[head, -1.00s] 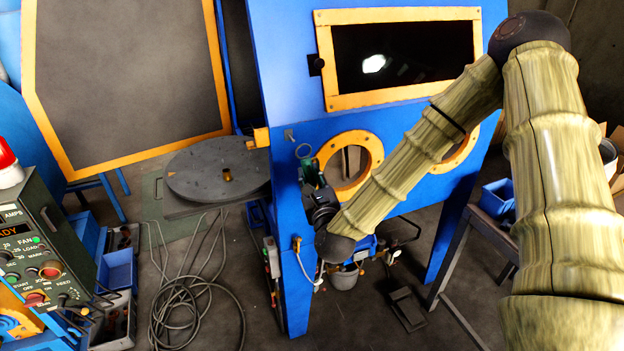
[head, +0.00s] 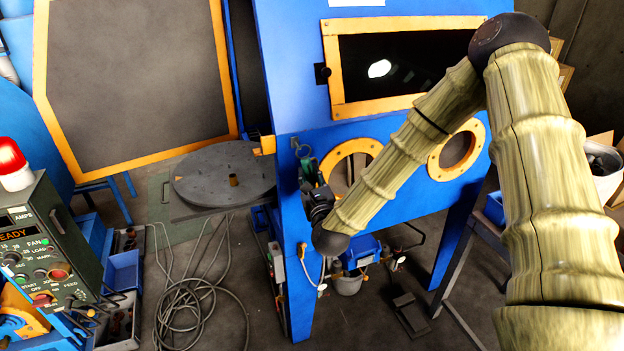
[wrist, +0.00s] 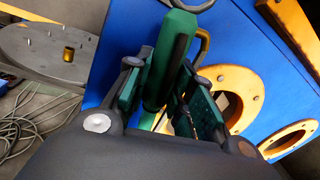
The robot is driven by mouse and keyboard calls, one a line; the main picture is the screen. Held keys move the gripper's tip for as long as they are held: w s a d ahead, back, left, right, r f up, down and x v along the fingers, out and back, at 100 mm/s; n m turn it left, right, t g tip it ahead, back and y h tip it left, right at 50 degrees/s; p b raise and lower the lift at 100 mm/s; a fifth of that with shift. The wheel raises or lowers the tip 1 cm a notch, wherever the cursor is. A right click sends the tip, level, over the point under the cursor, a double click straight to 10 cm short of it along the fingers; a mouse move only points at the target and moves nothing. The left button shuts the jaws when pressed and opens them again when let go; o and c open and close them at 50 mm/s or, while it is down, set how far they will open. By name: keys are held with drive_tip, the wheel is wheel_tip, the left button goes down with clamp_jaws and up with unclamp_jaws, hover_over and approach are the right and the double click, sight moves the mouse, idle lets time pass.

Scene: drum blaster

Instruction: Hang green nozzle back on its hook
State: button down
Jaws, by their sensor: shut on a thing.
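The green nozzle (wrist: 172,50) is held between the green-padded fingers of my gripper (wrist: 165,85) in the wrist view. It stands roughly upright, and a grey ring shows at its top, cut by the frame edge. A small grey hook (head: 294,142) sticks out of the cabinet there. The ring appears right beside the hook; whether they touch I cannot tell. The hook is not clear in the wrist view.
The blue blast cabinet (head: 405,190) has yellow-rimmed arm holes (head: 457,153) right of my gripper. A round grey turntable (head: 215,172) stands to the left. Cables (head: 190,305) lie coiled on the floor, and a control box (head: 40,240) with a red lamp is at far left.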

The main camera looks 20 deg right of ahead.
drive_tip(key=shift+w+p, duration=0.45)
drive_tip(key=shift+w, duration=0.5)
drive_tip(key=shift+w+f+b, duration=0.55)
drive_tip(key=shift+b, duration=0.25)
drive_tip(key=shift+w+b, duration=0.15)
drive_tip(key=shift+b, duration=0.15)
drive_tip(key=c, duration=1.1)
unclamp_jaws()
drive_tip(key=shift+c, duration=0.2)
drive_tip(key=shift+f, duration=0.1)
